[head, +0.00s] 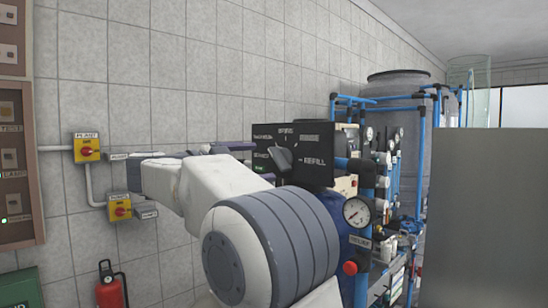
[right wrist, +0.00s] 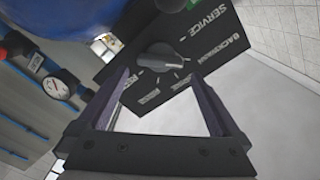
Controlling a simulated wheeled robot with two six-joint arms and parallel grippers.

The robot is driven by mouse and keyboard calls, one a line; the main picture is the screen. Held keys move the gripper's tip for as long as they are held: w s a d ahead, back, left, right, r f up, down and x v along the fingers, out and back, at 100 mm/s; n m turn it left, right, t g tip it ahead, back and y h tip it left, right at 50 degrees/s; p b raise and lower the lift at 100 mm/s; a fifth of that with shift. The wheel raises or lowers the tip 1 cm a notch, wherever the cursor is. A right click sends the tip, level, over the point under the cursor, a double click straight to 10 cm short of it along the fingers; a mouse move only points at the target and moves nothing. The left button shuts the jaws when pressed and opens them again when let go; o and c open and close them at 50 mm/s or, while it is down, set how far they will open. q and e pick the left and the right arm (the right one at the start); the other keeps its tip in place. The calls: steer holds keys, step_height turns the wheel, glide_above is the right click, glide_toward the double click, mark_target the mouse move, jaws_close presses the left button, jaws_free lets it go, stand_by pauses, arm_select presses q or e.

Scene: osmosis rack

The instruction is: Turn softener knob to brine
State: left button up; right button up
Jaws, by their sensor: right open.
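The softener panel (head: 320,142) is a black square plate with white position labels, in the middle of the head view. Its grey knob (head: 281,158) sits at the panel's left part. The right wrist view shows the same panel (right wrist: 215,27) tilted, with SERVICE and BACKWASH legible, and the knob (right wrist: 165,58) just beyond the fingertips. Which label the knob points to is hard to tell. My right gripper (head: 262,161) comes from the left toward the knob. In the wrist view its jaws (right wrist: 160,78) are spread and empty, with the knob apart from them. My left gripper is out of view.
A pressure gauge (head: 356,211) and blue pipes (head: 421,150) stand right of the panel. A grey tank (head: 398,83) is behind. Yellow switch boxes (head: 87,148) are on the tiled wall; a fire extinguisher (head: 109,291) is below. A grey block (head: 488,220) fills the right foreground.

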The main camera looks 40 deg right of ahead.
mark_target(275, 160)
steer(key=d, duration=0.2)
steer(key=d+p, duration=0.1)
steer(key=d, duration=0.3)
steer(key=shift+w+d, duration=0.1)
steer(key=shift+w, duration=0.15)
steer(key=c, duration=1)
